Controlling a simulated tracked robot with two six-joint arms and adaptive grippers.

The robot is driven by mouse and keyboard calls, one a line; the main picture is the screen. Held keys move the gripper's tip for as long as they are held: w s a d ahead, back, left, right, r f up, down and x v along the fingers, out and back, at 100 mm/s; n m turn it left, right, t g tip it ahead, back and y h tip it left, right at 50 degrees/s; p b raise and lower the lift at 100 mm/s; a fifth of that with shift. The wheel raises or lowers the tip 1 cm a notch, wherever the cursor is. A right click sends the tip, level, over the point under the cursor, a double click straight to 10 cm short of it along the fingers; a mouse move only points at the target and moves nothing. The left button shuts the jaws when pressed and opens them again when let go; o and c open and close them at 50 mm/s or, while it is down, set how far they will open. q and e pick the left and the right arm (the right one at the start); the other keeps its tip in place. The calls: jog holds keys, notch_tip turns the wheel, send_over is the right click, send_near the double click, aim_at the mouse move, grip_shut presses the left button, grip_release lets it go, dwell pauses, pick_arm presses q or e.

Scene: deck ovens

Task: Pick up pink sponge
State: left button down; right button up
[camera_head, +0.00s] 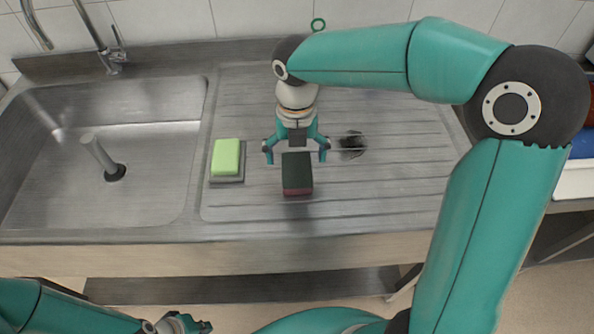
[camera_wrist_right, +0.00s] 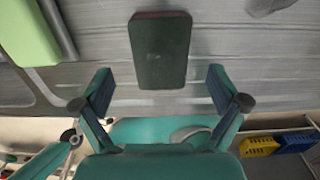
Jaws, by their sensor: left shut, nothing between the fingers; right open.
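The sponge (camera_head: 297,175) lies on the ribbed steel drainboard, with a dark green top and a pinkish-red side. In the right wrist view the sponge (camera_wrist_right: 160,50) shows its dark face, ahead of the fingers. My right gripper (camera_head: 296,155) is open above the drainboard, its fingers on either side of the sponge's far end in the head view. In the right wrist view the open fingers (camera_wrist_right: 160,92) have nothing between them. My left gripper (camera_head: 192,324) is shut and empty at the bottom of the head view, in front of the counter and far from the sponge.
A light green block (camera_head: 226,157) lies on a grey tray (camera_head: 229,180) left of the sponge. The sink basin (camera_head: 60,160) is further left, with a faucet (camera_head: 113,58) behind it. A dark patch (camera_head: 352,144) is right of the sponge. The drainboard in front is clear.

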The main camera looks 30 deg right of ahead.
aim_at(297, 168)
notch_tip(297, 168, down, 5)
jog(key=shift+r, duration=0.2)
jog(key=c, duration=0.9)
jog(key=shift+o, duration=0.2)
jog(key=shift+r, duration=0.1)
notch_tip(297, 168, up, 20)
jog(key=p, duration=0.1)
jog(key=shift+p, duration=0.4)
